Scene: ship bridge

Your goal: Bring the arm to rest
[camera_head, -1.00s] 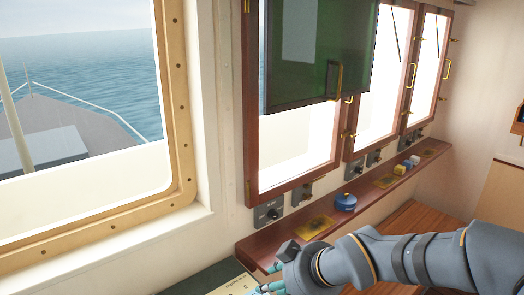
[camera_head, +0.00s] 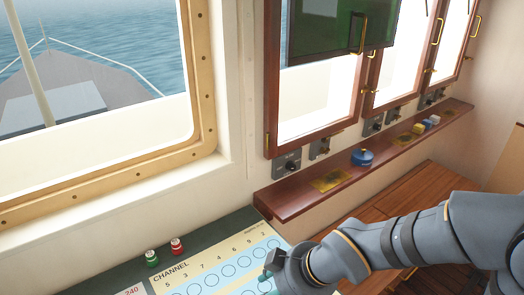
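My arm (camera_head: 395,245) reaches in from the right edge, grey with dark bands and thin orange rings. My gripper (camera_head: 268,280) is at the bottom, over the right part of a printed sheet marked CHANNEL (camera_head: 222,268). Only small teal parts of its fingers show, and the bottom edge of the picture cuts them off. I cannot tell whether the fingers are open or shut, or whether they touch the sheet.
A dark console top (camera_head: 110,282) holds a green knob (camera_head: 152,258) and a red knob (camera_head: 177,246). A brown shelf (camera_head: 295,205) under the windows bears a blue round object (camera_head: 362,157), yellow plates and small blocks. A wooden surface (camera_head: 410,195) lies behind my arm.

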